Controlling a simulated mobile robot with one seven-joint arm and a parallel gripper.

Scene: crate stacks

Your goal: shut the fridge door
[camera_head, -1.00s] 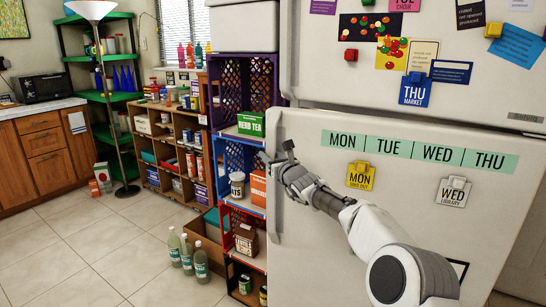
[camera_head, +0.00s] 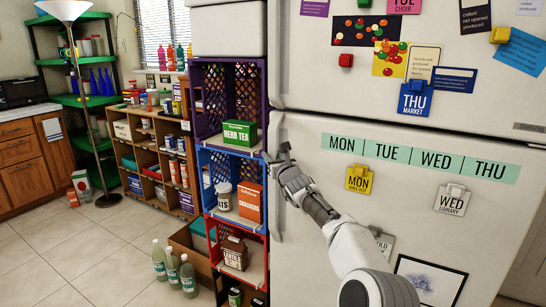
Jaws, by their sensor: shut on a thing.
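The fridge's lower door (camera_head: 420,225) is white, with a green MON–THU strip, magnets and papers on it. Its left edge stands beside the crate stack, and its top edge runs close under the upper door (camera_head: 350,85), with a thin dark gap between. The two faces look nearly flush; I cannot tell if the lower door is fully against its frame. My gripper (camera_head: 276,155) is at the lower door's upper left edge, shut on the door's handle (camera_head: 275,128). My fingers hide part of the handle.
A stack of coloured crates (camera_head: 262,88) holding groceries stands just left of the door, close to my gripper. Wooden cubbies (camera_head: 150,145) stand farther back, with bottles (camera_head: 172,268) on the floor. The tiled floor (camera_head: 70,250) at the left is clear.

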